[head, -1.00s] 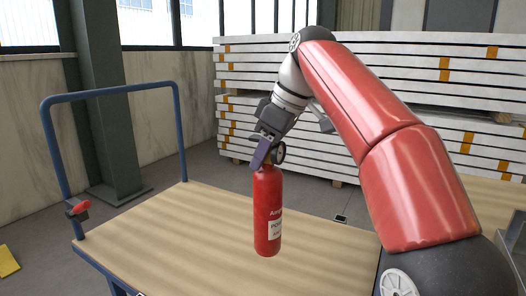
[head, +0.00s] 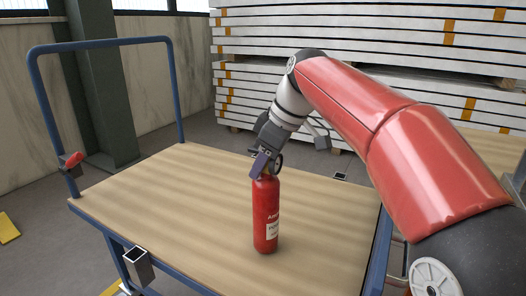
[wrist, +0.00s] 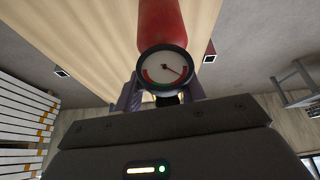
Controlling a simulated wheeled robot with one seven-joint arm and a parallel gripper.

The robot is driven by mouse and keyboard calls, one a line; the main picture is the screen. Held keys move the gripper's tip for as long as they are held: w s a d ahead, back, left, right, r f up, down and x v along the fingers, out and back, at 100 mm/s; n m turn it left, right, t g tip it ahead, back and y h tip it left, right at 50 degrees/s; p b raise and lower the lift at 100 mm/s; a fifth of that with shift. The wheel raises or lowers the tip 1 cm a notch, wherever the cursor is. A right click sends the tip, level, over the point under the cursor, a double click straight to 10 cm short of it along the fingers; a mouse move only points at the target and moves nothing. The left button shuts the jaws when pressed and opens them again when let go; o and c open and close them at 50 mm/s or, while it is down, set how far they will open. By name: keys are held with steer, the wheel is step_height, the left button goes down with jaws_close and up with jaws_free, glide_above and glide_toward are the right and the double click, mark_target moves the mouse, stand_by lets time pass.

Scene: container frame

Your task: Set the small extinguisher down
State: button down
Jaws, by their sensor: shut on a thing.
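The small red extinguisher (head: 266,216) is upright over the wooden deck of the blue-framed cart, near the middle of the head view. My gripper (head: 262,166) is shut on its top, by the valve below the round gauge. In the wrist view the extinguisher's red body (wrist: 163,24) and white-faced gauge (wrist: 164,69) show between the fingers (wrist: 158,95). The bottom of the extinguisher appears at or very near the deck (head: 180,205); I cannot tell whether it touches. The grip itself is partly hidden by the gauge.
The cart's blue handle rail (head: 105,45) stands at the left, with a small red part (head: 73,160) on its post. The deck around the extinguisher is clear. Stacked white panels (head: 400,60) stand behind. A dark green column (head: 100,90) rises beyond the rail.

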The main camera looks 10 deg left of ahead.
steer(key=shift+f, duration=0.15)
steer(key=c, duration=0.8)
jaws_free()
steer(key=shift+f, duration=0.15)
steer(key=shift+c, duration=0.2)
steer(key=shift+r, duration=0.35)
steer(key=p+v, duration=0.3)
steer(key=v, duration=0.8)
steer(key=shift+d+r, duration=0.2)
steer(key=shift+r, duration=0.1)
steer(key=shift+s, duration=0.15)
